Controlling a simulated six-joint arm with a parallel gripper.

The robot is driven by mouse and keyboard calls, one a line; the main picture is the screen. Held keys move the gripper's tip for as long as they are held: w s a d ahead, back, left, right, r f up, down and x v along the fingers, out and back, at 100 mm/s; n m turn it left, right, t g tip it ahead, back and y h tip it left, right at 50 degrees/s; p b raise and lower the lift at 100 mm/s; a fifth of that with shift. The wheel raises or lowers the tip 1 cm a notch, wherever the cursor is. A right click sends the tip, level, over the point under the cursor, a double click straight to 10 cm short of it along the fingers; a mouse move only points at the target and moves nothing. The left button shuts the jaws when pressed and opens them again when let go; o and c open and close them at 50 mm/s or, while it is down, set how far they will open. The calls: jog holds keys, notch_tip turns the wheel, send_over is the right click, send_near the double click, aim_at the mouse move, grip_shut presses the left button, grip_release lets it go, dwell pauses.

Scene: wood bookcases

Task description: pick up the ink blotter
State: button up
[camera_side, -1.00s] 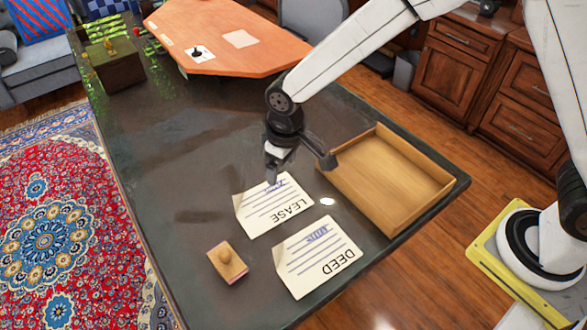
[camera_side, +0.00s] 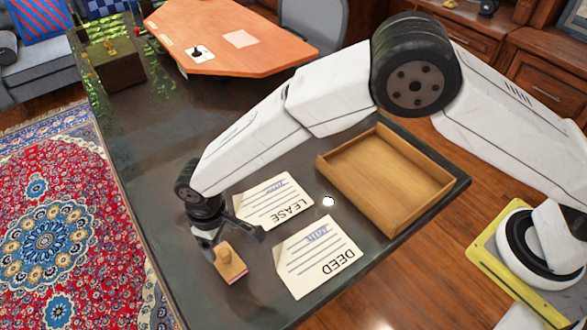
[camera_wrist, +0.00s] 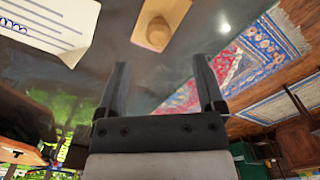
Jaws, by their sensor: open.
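The ink blotter (camera_side: 228,263) is a small tan wooden block with a round knob and a pinkish underside. It rests on the dark table near its front left edge, in the side view. In the wrist view the blotter (camera_wrist: 160,23) lies at the top, beyond my fingertips. My gripper (camera_side: 236,246) is open just behind and above the blotter, with one finger to each side of its far end. In the wrist view my two fingers (camera_wrist: 162,75) are spread wide with nothing between them. Whether a finger touches the blotter is unclear.
The LEASE paper (camera_side: 274,201) lies partly behind my gripper, and the DEED paper (camera_side: 318,258) lies right of the blotter. A shallow wooden tray (camera_side: 390,178) stands further right. The dark table (camera_side: 150,140) is clear at left.

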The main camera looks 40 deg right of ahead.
aim_at(224, 253)
jog(key=shift+w+d+f, duration=0.1)
jog(key=shift+f, duration=3.4)
jog(key=shift+c, duration=0.2)
grip_shut()
